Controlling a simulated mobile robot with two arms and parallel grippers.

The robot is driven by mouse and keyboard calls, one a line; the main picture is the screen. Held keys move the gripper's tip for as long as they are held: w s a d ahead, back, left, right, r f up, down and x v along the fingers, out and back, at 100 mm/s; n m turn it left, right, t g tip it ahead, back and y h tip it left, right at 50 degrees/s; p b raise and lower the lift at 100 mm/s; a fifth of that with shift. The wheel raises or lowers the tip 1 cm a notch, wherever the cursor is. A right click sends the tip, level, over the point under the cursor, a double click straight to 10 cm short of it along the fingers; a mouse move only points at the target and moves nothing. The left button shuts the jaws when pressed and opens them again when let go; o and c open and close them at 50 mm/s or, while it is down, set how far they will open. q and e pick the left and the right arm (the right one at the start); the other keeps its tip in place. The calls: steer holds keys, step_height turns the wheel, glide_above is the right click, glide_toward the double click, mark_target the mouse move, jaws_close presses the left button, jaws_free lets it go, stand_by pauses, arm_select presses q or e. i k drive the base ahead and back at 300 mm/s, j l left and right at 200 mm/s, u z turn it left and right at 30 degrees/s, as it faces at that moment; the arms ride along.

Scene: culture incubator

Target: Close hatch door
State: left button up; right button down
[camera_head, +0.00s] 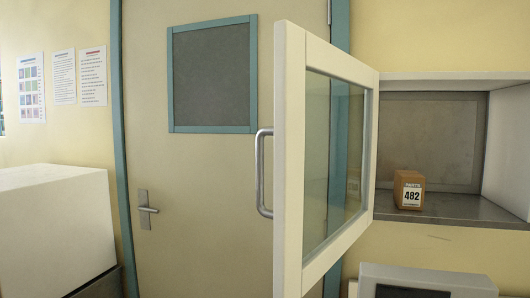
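The hatch door (290,150) stands wide open, swung out towards me. It has a white frame, a clear glass pane (335,150) and a metal bar handle (261,172) on its left side. It joins the left edge of the hatch opening (430,140), a recess in the wall with a metal floor and back. A small brown box (409,189) labelled 482 sits on the hatch floor. Neither of my grippers is in view.
A closed beige room door (195,200) with a teal frame and lever handle is behind the hatch door. A white block-shaped unit (55,230) stands at the left. A grey-white device (430,280) is below the hatch. Several papers (63,78) hang on the left wall.

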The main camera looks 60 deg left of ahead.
mark_target(296, 51)
steer(key=j+u, duration=0.15)
steer(key=j, duration=0.25)
steer(key=i+j+u, duration=0.15)
steer(key=j, duration=0.25)
steer(key=j+u, duration=0.15)
steer(key=j, duration=0.25)
steer(key=i+j+u, duration=0.1)
steer(key=j, duration=0.3)
